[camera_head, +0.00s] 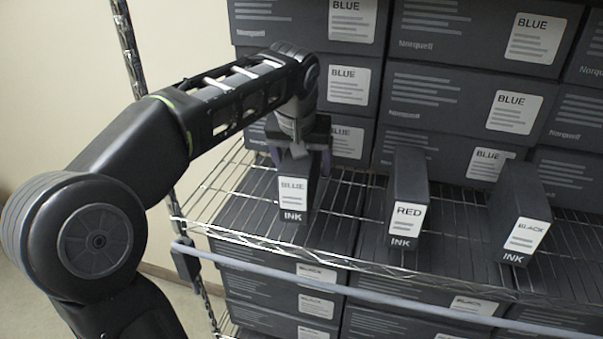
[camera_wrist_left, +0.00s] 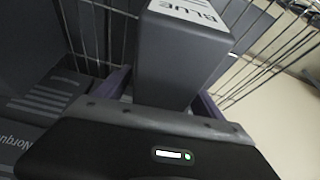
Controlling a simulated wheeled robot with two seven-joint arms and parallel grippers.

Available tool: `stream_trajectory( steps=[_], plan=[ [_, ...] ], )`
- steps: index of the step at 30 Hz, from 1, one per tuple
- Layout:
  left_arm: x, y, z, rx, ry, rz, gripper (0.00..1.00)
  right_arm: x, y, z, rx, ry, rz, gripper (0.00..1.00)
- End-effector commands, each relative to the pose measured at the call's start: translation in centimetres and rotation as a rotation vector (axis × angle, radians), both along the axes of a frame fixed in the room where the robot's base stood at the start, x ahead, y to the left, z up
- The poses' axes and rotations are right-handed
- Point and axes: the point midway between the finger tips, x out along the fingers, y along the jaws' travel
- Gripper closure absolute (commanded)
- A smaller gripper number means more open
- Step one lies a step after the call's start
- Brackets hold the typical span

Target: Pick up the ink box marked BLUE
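The ink box marked BLUE (camera_head: 293,203) stands upright on the wire shelf, left of the other two ink boxes. Its white label faces the front. My left gripper (camera_head: 300,158) is over the top of this box, with one finger on each side. In the left wrist view, the BLUE box (camera_wrist_left: 180,60) lies between the fingers of my left gripper (camera_wrist_left: 165,98), and narrow gaps show beside it, so the gripper looks open. The ink boxes marked RED (camera_head: 407,195) and BLACK (camera_head: 522,215) stand apart to the right. My right gripper is not in view.
Large dark cartons with BLUE labels (camera_head: 430,95) are stacked close behind the shelf (camera_head: 345,215). More cartons with BLACK labels (camera_head: 270,287) lie on the level below. A light rail (camera_head: 370,293) runs along the front. Bare shelf wire shows between the ink boxes.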

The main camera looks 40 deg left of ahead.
Motion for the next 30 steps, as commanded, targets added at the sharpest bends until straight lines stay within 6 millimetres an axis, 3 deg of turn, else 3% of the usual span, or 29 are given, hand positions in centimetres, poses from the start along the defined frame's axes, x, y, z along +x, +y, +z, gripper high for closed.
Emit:
stream_trajectory(
  steps=[30],
  plan=[
    [-0.01,0.02,0.01,0.000,0.000,0.001,1.00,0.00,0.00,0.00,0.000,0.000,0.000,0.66]
  ],
)
